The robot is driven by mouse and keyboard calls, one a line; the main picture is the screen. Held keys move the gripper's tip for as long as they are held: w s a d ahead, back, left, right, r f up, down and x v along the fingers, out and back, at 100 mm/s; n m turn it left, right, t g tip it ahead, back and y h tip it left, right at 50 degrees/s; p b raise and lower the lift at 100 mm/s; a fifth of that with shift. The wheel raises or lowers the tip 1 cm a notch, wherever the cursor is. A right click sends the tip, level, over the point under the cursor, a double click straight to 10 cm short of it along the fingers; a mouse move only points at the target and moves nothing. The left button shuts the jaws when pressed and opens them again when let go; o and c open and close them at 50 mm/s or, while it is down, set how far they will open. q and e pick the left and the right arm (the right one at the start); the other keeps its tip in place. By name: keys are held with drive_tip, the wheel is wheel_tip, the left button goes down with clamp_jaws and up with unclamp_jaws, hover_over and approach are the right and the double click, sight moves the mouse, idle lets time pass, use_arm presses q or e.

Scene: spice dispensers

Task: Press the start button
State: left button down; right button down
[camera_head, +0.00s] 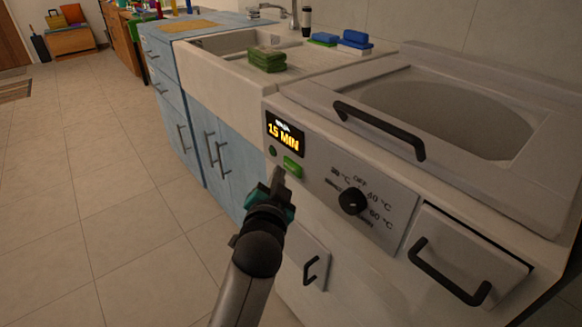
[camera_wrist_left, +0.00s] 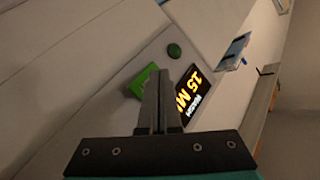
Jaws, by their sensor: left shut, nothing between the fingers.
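The machine's grey front panel (camera_head: 325,165) carries a lit display (camera_head: 285,133) reading "15 MIN". Below the display are a green rectangular button (camera_head: 292,167) and a small round dark green button (camera_head: 272,151); I cannot read a label on either. My left gripper (camera_head: 278,174) is shut and empty, its tips close in front of the rectangular button; contact cannot be told. In the left wrist view the fingers (camera_wrist_left: 158,80) partly cover the rectangular button (camera_wrist_left: 143,80) and the display (camera_wrist_left: 188,95). The round button (camera_wrist_left: 174,50) is clear of them. My right gripper is not in view.
A black temperature knob (camera_head: 352,201) and a drawer with a black handle (camera_head: 446,272) are right of the buttons. A lid handle (camera_head: 380,130) is above. A sink with green sponges (camera_head: 267,59) stands behind. The tiled floor (camera_head: 90,200) at left is free.

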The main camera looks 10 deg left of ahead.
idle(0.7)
use_arm(q)
drive_tip(key=shift+w+d, duration=0.2)
drive_tip(key=shift+w, duration=0.05)
drive_tip(key=shift+d, duration=0.1)
drive_tip(key=shift+w+d, duration=0.2)
drive_tip(key=shift+w, duration=0.15)
idle(0.8)
drive_tip(key=shift+p, duration=0.35)
drive_tip(key=shift+s+a+p, duration=0.45)
drive_tip(key=shift+s+p, duration=0.1)
drive_tip(key=shift+s, duration=0.05)
